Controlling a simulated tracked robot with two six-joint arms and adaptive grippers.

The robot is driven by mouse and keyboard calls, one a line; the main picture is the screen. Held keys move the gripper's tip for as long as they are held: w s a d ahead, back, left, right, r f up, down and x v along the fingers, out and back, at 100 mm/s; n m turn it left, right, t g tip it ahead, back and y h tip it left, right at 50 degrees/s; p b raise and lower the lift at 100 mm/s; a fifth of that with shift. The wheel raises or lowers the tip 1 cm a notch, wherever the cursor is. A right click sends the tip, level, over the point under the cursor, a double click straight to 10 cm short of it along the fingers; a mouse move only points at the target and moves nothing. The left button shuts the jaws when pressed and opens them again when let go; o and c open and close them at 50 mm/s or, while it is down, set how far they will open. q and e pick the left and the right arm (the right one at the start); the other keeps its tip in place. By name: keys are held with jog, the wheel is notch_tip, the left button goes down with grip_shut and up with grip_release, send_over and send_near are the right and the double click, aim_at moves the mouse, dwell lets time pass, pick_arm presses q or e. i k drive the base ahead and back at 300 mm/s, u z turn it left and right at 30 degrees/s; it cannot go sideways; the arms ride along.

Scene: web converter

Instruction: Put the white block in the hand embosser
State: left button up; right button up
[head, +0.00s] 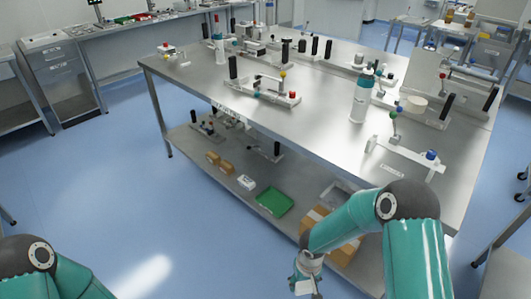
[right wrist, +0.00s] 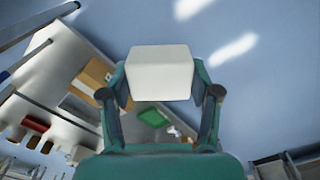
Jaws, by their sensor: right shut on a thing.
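My right gripper (head: 308,277) is low at the bottom edge of the head view, in front of the workbench and beside its lower shelf. In the right wrist view the white block (right wrist: 160,70) sits between the two fingers, and the gripper (right wrist: 161,88) is shut on it. Several lever devices stand on the bench top; one (head: 265,90) has red and yellow knobs, another (head: 405,155) has a blue knob. I cannot tell which is the hand embosser. My left gripper is out of view.
The lower shelf carries a green tray (head: 274,202), a small white box (head: 246,182) and cardboard boxes (head: 343,252). The blue floor (head: 140,210) at left is clear.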

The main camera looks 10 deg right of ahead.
aim_at(251, 84)
jog(key=z, duration=0.55)
jog(key=i, duration=0.15)
jog(key=u, duration=1.8)
jog(key=i, duration=2.05)
jog(key=u, duration=0.4)
jog(key=i, duration=0.5)
jog(key=z, duration=2.3)
jog(key=i, duration=0.5)
jog(key=z, duration=0.15)
